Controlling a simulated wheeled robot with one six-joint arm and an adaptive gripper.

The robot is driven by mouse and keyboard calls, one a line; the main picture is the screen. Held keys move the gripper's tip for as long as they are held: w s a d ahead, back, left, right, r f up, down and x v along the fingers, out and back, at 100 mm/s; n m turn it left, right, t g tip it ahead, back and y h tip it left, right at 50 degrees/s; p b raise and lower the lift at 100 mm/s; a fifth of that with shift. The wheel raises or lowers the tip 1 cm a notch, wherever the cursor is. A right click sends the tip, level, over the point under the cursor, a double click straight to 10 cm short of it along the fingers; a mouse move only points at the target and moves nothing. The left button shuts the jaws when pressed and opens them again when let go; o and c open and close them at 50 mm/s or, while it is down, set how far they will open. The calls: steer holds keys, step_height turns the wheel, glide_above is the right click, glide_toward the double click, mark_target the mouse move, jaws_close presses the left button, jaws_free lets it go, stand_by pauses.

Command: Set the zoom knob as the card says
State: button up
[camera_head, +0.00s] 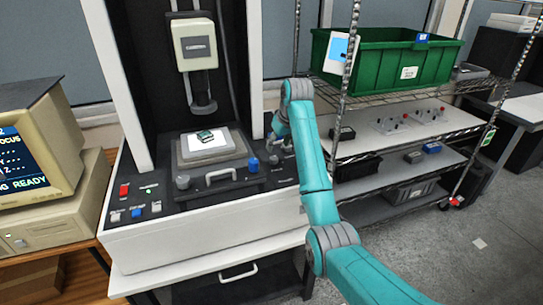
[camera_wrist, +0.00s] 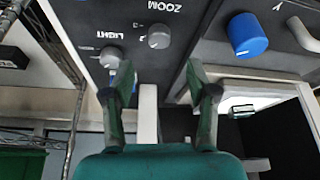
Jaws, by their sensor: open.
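The grey zoom knob (camera_wrist: 159,36) is on the dark panel in the wrist view, beside the printed word ZOOM. Its pointer setting is too small to read. My gripper (camera_wrist: 158,82) is open and empty, its two green-tipped fingers spread below the knob in the picture and apart from it. In the head view my teal arm reaches the right side of the machine's console (camera_head: 210,225), and the fingers are hard to make out there. A white and blue card (camera_head: 341,50) hangs on the green bin; its text is not readable, so I cannot tell whether it gives the setting.
A grey light knob (camera_wrist: 110,57) sits left of the zoom knob, and a larger blue knob (camera_wrist: 248,35) to the right. The stage (camera_head: 186,156) carries a small part on white. The green bin (camera_head: 400,65) stands on a wire rack to the right.

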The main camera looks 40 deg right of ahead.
mark_target(274, 157)
steer(key=x, duration=0.7)
steer(key=shift+w+d+f, duration=0.1)
steer(key=shift+w+f, duration=0.05)
steer(key=shift+f, duration=0.15)
jaws_close()
steer(key=shift+m, duration=0.3)
steer(key=m+h, duration=0.2)
steer(key=m, duration=0.2)
steer(key=shift+r+m+g+h, duration=0.1)
steer(key=shift+m+g+h, duration=0.5)
steer(key=shift+m, duration=1.5)
